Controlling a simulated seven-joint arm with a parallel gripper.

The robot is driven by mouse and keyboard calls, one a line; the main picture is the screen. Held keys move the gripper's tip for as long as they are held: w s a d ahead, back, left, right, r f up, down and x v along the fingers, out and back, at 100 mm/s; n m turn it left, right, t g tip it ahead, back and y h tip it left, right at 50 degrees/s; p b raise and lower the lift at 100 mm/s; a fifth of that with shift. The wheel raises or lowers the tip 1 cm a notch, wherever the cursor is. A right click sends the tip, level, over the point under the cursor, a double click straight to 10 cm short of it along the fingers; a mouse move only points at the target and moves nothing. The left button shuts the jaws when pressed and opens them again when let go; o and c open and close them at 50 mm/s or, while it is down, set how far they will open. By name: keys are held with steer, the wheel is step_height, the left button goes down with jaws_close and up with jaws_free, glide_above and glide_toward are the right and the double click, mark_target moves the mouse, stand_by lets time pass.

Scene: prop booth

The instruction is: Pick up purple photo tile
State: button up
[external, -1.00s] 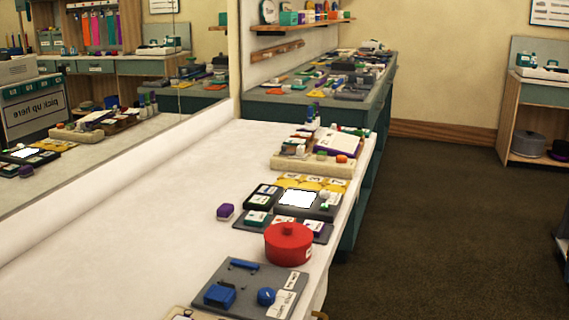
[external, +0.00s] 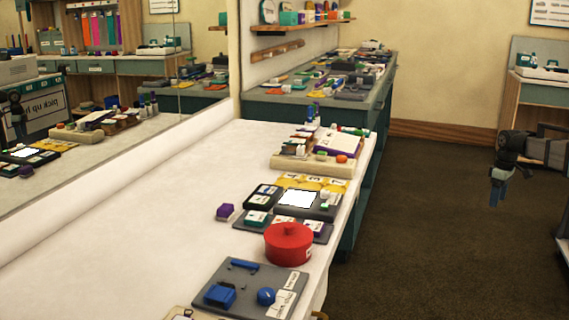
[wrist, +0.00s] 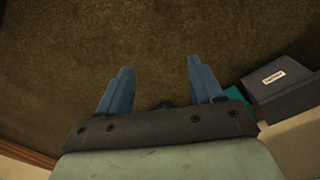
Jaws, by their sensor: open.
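My gripper (external: 496,198) hangs over the dark floor at the right, well away from the counter and the tile. In the wrist view its two blue fingers (wrist: 157,70) are spread apart with only brown floor between them. The purple tile is not in the wrist view.
A wooden tray (external: 310,165) stands farther back. A mirror wall (external: 110,130) borders the counter's left. The counter left of the tile is clear.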

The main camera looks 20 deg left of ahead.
steer(key=s+a+r+n, duration=0.4)
steer(key=s+a, duration=0.2)
steer(key=a, duration=0.5)
steer(key=s+a+r+n, duration=0.3)
steer(key=s+a+n, duration=0.15)
steer(key=a, duration=0.65)
steer(key=s+a+r+n, duration=0.4)
steer(key=s+a, duration=0.2)
steer(key=a, duration=0.6)
steer(key=n, duration=1.2)
glide_toward(313, 224)
steer(key=shift+m, duration=0.25)
step_height(313, 224, down, 8)
steer(key=shift+f, duration=0.2)
steer(key=shift+c, duration=0.4)
steer(key=c, duration=0.7)
